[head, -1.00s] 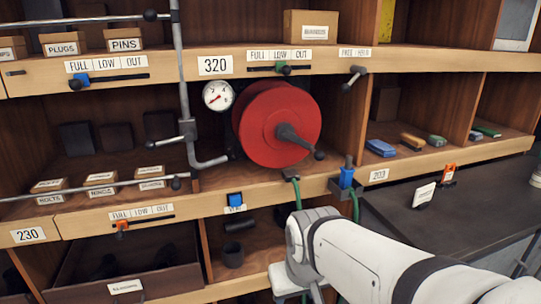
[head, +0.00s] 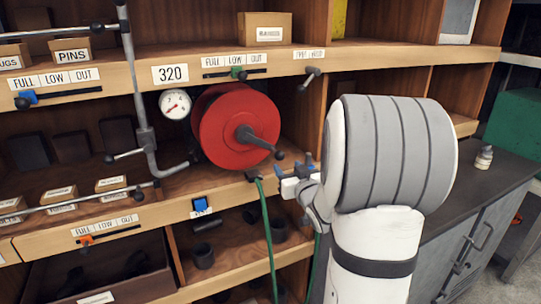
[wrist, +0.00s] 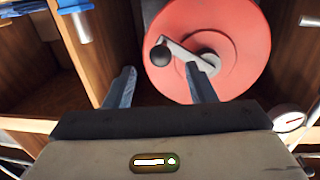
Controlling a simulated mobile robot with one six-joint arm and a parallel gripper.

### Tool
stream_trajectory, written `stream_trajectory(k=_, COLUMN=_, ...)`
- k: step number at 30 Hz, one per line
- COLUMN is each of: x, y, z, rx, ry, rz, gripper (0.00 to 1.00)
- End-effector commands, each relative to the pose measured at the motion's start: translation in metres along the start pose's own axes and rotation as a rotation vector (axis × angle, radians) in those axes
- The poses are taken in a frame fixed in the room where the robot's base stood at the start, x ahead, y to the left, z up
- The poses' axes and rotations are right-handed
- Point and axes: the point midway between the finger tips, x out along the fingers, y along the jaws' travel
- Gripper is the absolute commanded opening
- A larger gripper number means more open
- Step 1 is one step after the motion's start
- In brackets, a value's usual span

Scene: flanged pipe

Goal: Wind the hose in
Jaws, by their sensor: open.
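A red hose reel (head: 222,128) sits in the shelf bay marked 320. Its dark crank arm (head: 257,139) points down and right to a black knob (head: 279,155). A green hose (head: 268,245) hangs from a small fitting (head: 252,175) on the shelf edge below the reel. My gripper (head: 294,165) is just right of and below the knob. In the wrist view my gripper (wrist: 160,70) is open and empty, and the knob (wrist: 160,56) appears between its fingertips. I cannot tell how far beyond the tips it is.
A pressure gauge (head: 175,104) and a bent grey pipe (head: 145,140) stand left of the reel. A wooden divider (head: 313,110) rises close on its right. A small lever (head: 309,78) hangs above my gripper. A grey counter (head: 478,185) lies at right.

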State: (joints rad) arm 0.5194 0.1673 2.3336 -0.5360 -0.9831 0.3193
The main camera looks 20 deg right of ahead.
Motion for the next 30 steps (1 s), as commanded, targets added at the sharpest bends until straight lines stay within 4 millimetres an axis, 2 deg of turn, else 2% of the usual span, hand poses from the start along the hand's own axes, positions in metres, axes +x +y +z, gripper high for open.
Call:
stream_trajectory(k=5, x=0.013, y=0.001, z=-0.003, rx=0.004, ry=0.019, rz=-0.009, gripper=0.5)
stream_trajectory(k=12, x=0.051, y=0.001, z=-0.004, rx=0.005, ry=0.016, rz=-0.008, gripper=0.5)
stream_trajectory(k=18, x=0.072, y=0.001, z=-0.004, rx=0.004, ry=0.017, rz=-0.008, gripper=0.5)
stream_trajectory(k=29, x=0.077, y=0.001, z=-0.003, rx=0.004, ry=0.017, rz=-0.006, gripper=0.5)
stream_trajectory(k=30, x=0.077, y=0.001, z=-0.003, rx=0.004, ry=0.017, rz=-0.006, gripper=0.47)
